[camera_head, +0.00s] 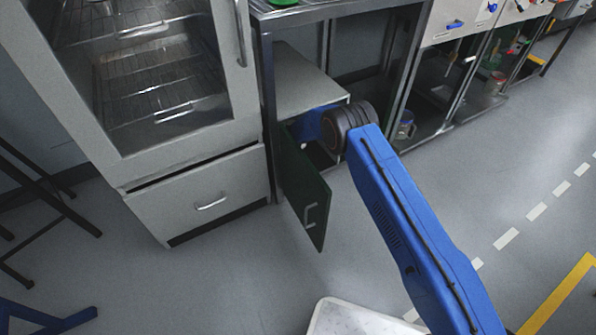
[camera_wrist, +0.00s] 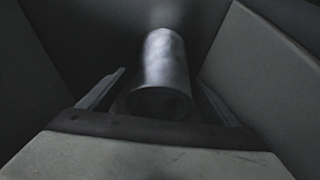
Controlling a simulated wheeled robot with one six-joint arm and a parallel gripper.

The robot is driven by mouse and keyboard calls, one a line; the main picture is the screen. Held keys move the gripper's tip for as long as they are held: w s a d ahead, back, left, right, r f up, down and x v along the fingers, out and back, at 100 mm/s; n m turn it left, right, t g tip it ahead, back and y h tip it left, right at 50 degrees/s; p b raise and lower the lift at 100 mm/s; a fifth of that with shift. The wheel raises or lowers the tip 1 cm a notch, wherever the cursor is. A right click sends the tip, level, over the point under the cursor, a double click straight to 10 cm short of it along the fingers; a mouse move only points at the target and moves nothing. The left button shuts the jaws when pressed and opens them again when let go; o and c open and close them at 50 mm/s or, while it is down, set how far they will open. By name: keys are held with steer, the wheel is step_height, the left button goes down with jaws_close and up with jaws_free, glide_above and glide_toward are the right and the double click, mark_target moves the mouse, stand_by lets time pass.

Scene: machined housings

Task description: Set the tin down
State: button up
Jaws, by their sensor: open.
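The tin (camera_wrist: 167,62) is a plain grey metal cylinder in the wrist view, with its dark round end toward the camera. My gripper (camera_wrist: 162,82) is open, with one finger on each side of the tin and gaps showing between them and it. The tin is inside a dark, walled space. I cannot tell whether its far end touches a surface. In the head view the gripper and tin are hidden inside the small cabinet (camera_head: 305,88), where my arm reaches in past the open dark green door (camera_head: 304,190).
The door stands swung out beside my arm. A glass-fronted cabinet with a drawer (camera_head: 205,195) is to the left. A steel frame and shelves with jars (camera_head: 495,83) are to the right. A pale surface (camera_head: 350,318) shows at the bottom. The floor between is clear.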

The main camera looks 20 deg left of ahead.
steer(key=s+d+r, duration=0.1)
steer(key=s+d, duration=0.7)
steer(key=d, duration=0.1)
steer(key=shift+s+d+r, duration=0.15)
steer(key=shift+d+r, duration=0.2)
steer(key=shift+r, duration=0.05)
steer(key=shift+r, duration=0.1)
